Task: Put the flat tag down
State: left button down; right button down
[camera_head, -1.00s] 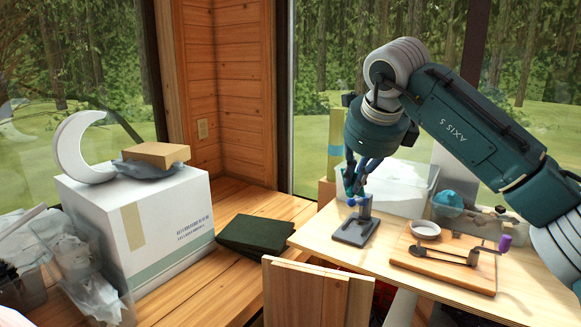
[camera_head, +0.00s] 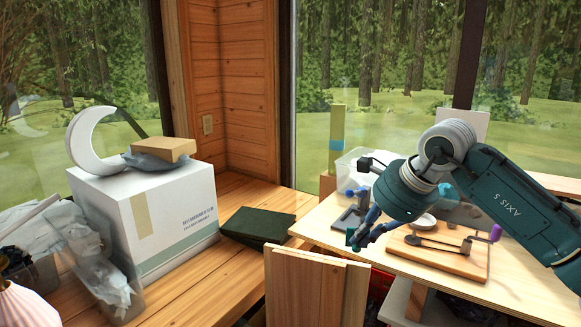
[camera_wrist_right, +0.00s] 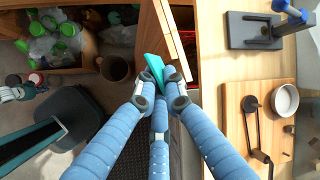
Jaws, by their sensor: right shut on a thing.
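The flat tag (camera_wrist_right: 154,67) is a thin teal piece, seen between the fingertips of my right gripper (camera_wrist_right: 158,87) in the right wrist view. In the head view my right gripper (camera_head: 360,240) is low by the front left edge of the light wooden table (camera_head: 330,225). A small green-teal bit of the tag (camera_head: 350,236) shows at its fingertips. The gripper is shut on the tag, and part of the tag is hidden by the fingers. My left gripper is not in view.
A dark stand with blue parts (camera_wrist_right: 255,30) and a wooden board (camera_head: 440,258) with a white dish (camera_head: 424,221) are on the table. An upright wooden panel (camera_head: 315,288) stands before it. A dark green flat item (camera_head: 257,226) lies on the bench left.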

jog(key=s+d+f+n+g, duration=0.1)
jog(key=s+f+n+g, duration=0.2)
jog(key=s, duration=0.6)
jog(key=s+d+f+n+g, duration=0.1)
jog(key=s+f+n+g, duration=0.2)
jog(key=s+f+n, duration=0.4)
jog(key=s+d+f+n+g+y, duration=0.1)
jog(key=s+f+n+g, duration=0.2)
jog(key=s+f+n, duration=0.2)
jog(key=s+n, duration=0.3)
jog(key=s, duration=0.3)
jog(key=shift+s+d+f+n, duration=0.2)
jog(key=shift+s+f+n, duration=0.1)
jog(key=shift+f, duration=0.1)
